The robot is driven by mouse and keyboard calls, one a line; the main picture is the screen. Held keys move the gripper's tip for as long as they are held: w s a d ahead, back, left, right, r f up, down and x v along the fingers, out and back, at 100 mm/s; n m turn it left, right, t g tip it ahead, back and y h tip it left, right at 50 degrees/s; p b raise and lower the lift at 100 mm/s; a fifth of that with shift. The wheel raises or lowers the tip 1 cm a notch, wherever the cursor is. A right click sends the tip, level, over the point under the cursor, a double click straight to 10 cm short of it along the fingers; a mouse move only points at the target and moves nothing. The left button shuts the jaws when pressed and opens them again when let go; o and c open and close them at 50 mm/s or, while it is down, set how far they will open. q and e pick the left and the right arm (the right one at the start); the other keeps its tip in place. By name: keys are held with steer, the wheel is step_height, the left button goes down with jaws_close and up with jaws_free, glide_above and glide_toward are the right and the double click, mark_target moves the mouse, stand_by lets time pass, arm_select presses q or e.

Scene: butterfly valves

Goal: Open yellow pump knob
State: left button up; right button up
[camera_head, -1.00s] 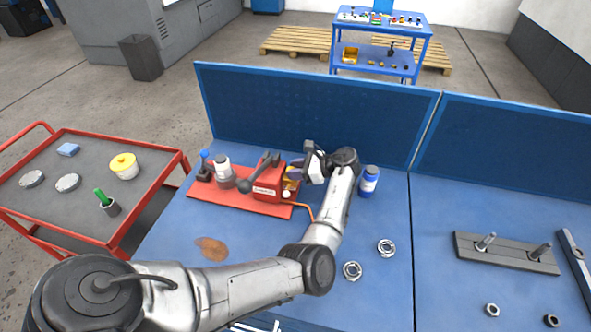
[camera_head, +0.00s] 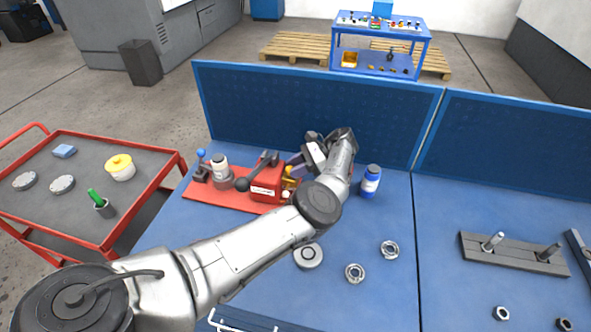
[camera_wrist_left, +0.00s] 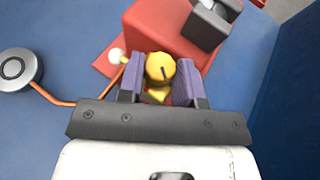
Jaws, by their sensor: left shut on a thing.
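The yellow pump knob (camera_wrist_left: 160,70) sits on the side of the red pump body (camera_head: 268,183). In the left wrist view it lies between the two purple finger pads of my left gripper (camera_wrist_left: 160,84), which is shut on it. In the head view my left gripper (camera_head: 300,165) reaches in at the pump's right end, and only a bit of the yellow knob (camera_head: 290,178) shows. The red pump body also shows in the left wrist view (camera_wrist_left: 165,28). My right gripper is in neither view.
A blue-labelled bottle (camera_head: 371,182) stands just right of my wrist. A round grey push button (camera_head: 308,256) and two metal rings (camera_head: 355,273) lie on the blue bench. A blue panel (camera_head: 300,110) rises behind. A red cart (camera_head: 140,205) stands at the left.

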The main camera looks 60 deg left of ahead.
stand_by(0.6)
arm_select(q)
steer(key=o, duration=0.9)
steer(key=shift+o, duration=0.2)
